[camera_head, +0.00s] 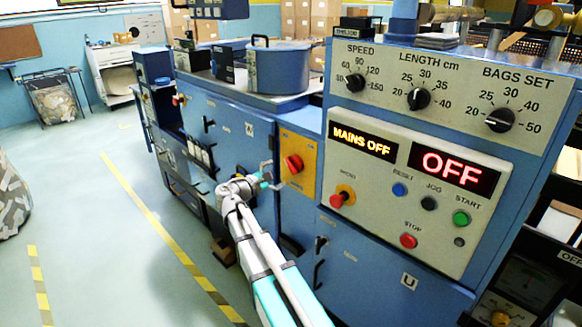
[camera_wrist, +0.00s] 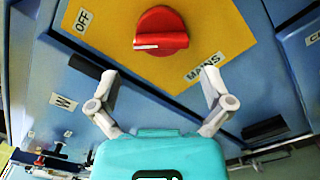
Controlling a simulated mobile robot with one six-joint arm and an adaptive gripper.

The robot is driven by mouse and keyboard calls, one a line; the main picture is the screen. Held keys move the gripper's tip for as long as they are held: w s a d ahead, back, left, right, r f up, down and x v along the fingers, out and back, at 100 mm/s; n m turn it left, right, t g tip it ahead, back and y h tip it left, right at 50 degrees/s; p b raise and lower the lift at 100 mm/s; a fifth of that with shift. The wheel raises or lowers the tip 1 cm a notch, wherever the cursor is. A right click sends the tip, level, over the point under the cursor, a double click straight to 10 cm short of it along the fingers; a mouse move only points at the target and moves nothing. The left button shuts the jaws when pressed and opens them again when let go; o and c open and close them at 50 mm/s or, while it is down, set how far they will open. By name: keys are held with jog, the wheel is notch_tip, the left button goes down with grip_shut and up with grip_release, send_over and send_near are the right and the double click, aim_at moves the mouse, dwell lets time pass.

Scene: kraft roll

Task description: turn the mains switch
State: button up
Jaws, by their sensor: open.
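The mains switch is a red rotary knob (camera_head: 293,164) on a yellow plate (camera_head: 298,178) on the blue machine's front. In the wrist view the red knob (camera_wrist: 161,32) has a white mark at its left end, and the yellow plate (camera_wrist: 205,60) carries a MAINS label (camera_wrist: 204,69). An OFF label (camera_wrist: 83,20) lies to its left. My gripper (camera_head: 268,172) is just left of the knob in the head view. In the wrist view my gripper (camera_wrist: 160,78) is open and empty, its fingers spread below the knob, apart from it.
The control panel (camera_head: 420,150) right of the switch shows MAINS OFF (camera_head: 361,141) and OFF (camera_head: 454,168) displays, dials and several buttons. A blue pot (camera_head: 278,68) stands on the machine top.

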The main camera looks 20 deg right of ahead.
aim_at(289, 167)
jog(key=shift+x, duration=3.25)
jog(key=c, duration=0.6)
jog(key=shift+d, duration=0.2)
jog(key=shift+c, duration=0.9)
jog(key=shift+a, duration=0.15)
